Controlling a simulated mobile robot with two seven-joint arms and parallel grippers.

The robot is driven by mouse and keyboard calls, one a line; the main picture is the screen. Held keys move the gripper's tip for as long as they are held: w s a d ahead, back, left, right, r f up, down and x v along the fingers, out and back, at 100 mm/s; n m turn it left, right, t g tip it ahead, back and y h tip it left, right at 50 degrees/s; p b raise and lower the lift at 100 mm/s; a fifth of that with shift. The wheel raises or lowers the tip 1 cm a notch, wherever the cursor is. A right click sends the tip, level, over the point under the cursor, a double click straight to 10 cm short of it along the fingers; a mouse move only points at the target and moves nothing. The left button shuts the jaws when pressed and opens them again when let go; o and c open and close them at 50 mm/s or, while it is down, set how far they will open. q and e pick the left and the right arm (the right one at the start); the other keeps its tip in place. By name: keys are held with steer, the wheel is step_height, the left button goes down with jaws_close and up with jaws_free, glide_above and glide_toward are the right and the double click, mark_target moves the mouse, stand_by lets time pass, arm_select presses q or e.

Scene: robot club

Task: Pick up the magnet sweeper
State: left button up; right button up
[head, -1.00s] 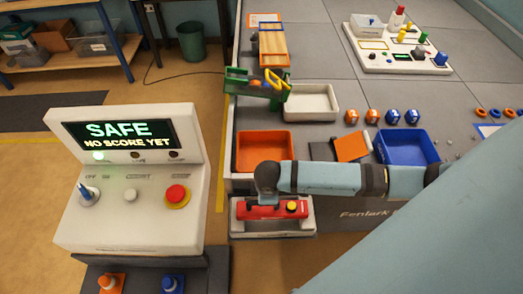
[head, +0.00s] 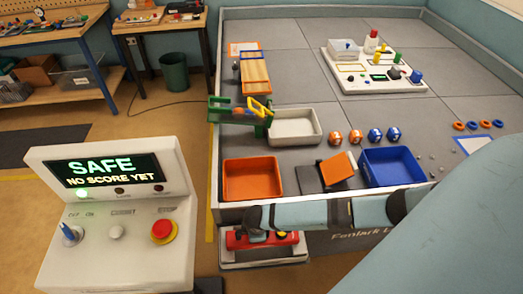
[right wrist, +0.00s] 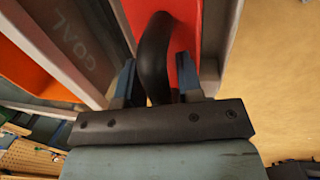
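The magnet sweeper, a red body with a black curved handle, rests in a pale holder (head: 290,258) at the front edge of the table. In the head view its red body (head: 236,241) is partly covered by my right arm. In the right wrist view the sweeper's black handle (right wrist: 154,48) rises from the red body. My right gripper (right wrist: 155,78) is open, with one finger on each side of the handle and a gap beside it. The fingertips are hidden in the head view. My left gripper is not in view.
An orange bin (head: 252,180), a blue bin (head: 395,168) and a white tray (head: 294,126) stand on the table behind my arm. The table's raised front rim is close to the holder. A console (head: 115,215) with a red button stands at left, with open floor between.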

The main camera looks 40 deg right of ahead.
steer(key=shift+f, duration=0.25)
jaws_close()
steer(key=shift+r, duration=0.1)
step_height(320, 180, up, 20)
stand_by(0.4)
